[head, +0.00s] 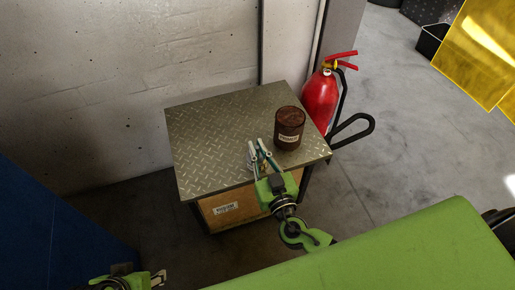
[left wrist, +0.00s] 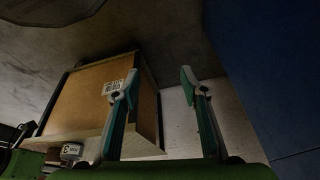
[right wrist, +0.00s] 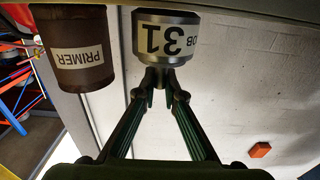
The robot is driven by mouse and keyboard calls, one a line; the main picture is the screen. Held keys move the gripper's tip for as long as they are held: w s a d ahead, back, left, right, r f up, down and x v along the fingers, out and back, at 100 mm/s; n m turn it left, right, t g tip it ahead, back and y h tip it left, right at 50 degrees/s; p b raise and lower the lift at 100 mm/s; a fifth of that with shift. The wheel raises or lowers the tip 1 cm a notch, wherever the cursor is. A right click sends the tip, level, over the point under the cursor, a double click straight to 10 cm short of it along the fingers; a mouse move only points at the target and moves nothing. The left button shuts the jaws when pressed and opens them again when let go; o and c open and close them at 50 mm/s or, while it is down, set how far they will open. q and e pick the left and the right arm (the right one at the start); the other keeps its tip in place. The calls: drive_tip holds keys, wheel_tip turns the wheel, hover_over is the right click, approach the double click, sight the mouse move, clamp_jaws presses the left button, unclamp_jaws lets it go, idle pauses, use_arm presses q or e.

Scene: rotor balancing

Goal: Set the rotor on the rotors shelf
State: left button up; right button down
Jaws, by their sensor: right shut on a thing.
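The rotor (right wrist: 166,40) is a short silver metal cylinder with a white label reading 31, seen in the right wrist view. My right gripper (right wrist: 160,76) is shut on its narrow end. In the head view the right gripper (head: 256,150) is over the front part of a diamond-plate top (head: 205,130), largely hiding the rotor. Whether the rotor touches the plate I cannot tell. Below the plate is a wooden box with a white label (head: 226,209), too small to read. My left gripper (left wrist: 158,82) is open and empty, low at the bottom left of the head view.
A brown can (head: 289,128) labelled PRIMER (right wrist: 78,65) stands on the plate, right of the right gripper. A red fire extinguisher (head: 320,98) stands beyond the right edge. A concrete wall (head: 130,70) is behind. The plate's back left is clear.

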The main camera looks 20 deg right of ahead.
drive_tip(key=c, duration=2.1)
unclamp_jaws()
drive_tip(key=shift+c, duration=0.2)
